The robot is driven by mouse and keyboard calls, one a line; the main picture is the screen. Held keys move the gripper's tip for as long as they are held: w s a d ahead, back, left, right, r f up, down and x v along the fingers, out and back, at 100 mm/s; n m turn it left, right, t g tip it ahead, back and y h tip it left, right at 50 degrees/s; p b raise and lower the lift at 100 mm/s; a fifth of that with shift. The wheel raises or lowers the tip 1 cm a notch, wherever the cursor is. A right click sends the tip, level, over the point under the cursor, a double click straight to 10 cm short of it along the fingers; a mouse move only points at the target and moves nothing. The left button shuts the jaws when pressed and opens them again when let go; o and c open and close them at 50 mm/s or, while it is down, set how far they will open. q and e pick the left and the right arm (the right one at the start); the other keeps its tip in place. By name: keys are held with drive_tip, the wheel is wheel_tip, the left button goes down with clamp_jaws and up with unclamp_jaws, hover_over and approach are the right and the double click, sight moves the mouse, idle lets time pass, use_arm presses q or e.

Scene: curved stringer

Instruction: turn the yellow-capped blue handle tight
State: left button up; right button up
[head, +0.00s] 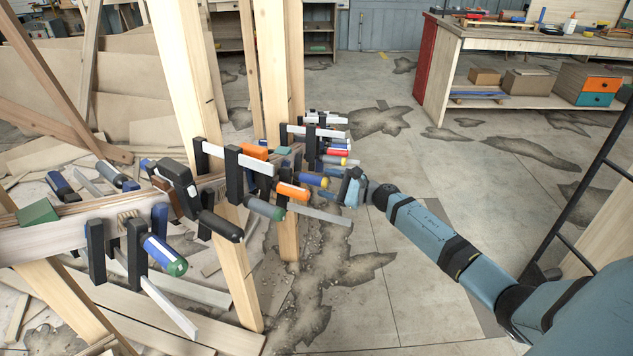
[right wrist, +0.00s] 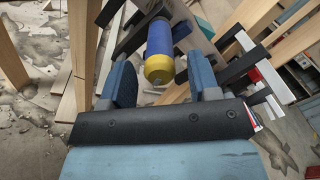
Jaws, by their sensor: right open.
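The yellow-capped blue handle (head: 311,179) belongs to a bar clamp on the curved wooden stringer (head: 45,237). In the right wrist view the handle (right wrist: 160,45) points towards me, its yellow cap nearest. My right gripper (head: 346,186) comes in from the right, close to the cap end. In the right wrist view its two blue fingers are apart on either side of the handle, with gaps visible, so it is open and holds nothing. How deep the handle sits between the fingers is hard to tell. My left gripper is not in view.
Several other clamps line the stringer, with an orange handle (head: 293,191), a green-capped blue handle (head: 165,255) and a black handle (head: 221,226) nearby. Wooden posts (head: 289,235) stand beside them. A workbench (head: 520,43) is at the back right. The floor on the right is mostly clear.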

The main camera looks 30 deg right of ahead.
sight(317, 181)
drive_tip(key=shift+x, duration=1.8)
drive_tip(key=c, duration=0.9)
